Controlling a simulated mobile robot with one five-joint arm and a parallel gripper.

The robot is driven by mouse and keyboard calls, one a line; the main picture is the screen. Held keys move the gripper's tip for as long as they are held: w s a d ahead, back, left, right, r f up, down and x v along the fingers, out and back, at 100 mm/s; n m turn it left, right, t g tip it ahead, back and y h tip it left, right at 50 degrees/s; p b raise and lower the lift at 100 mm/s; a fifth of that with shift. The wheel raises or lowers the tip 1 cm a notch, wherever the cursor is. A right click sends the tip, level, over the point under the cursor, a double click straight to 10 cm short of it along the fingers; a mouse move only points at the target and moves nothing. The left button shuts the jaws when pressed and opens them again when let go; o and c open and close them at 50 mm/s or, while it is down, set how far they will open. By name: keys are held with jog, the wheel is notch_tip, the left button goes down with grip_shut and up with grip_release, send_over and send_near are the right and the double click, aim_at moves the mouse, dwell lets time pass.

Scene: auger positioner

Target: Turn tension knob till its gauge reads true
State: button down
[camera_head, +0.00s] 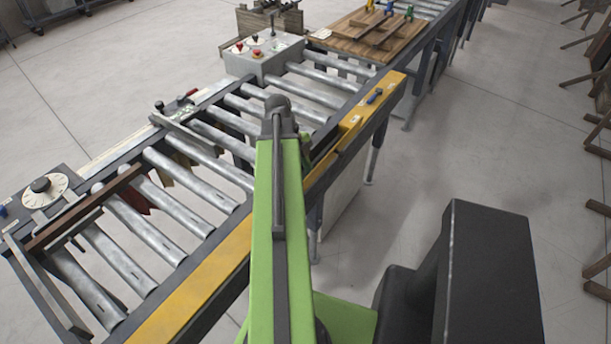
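The marks are too small to read. A grey control box (265,60) at the back of the conveyor carries small red and dark knobs or buttons and a white face. I cannot tell which of these is the tension knob or gauge. My green arm reaches forward over the conveyor's near edge, up to a dark joint. My gripper is hidden behind or below this arm, with no fingers showing.
The roller conveyor (190,187) runs diagonally, with a yellow near rail (195,290). A brown wooden bar (85,207) crosses it at left. A clamp (180,105) sits on the far rail. A wooden pallet (365,40) lies beyond the box.

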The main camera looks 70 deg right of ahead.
jog(key=shift+a, duration=0.1)
jog(key=n+h, duration=0.1)
jog(key=n, duration=0.1)
jog(key=shift+a+n, duration=0.1)
jog(key=shift+n, duration=0.3)
jog(key=shift+n+h, duration=0.5)
jog(key=shift+n, duration=0.9)
jog(key=c, duration=1.1)
grip_release()
jog(key=shift+c, duration=0.2)
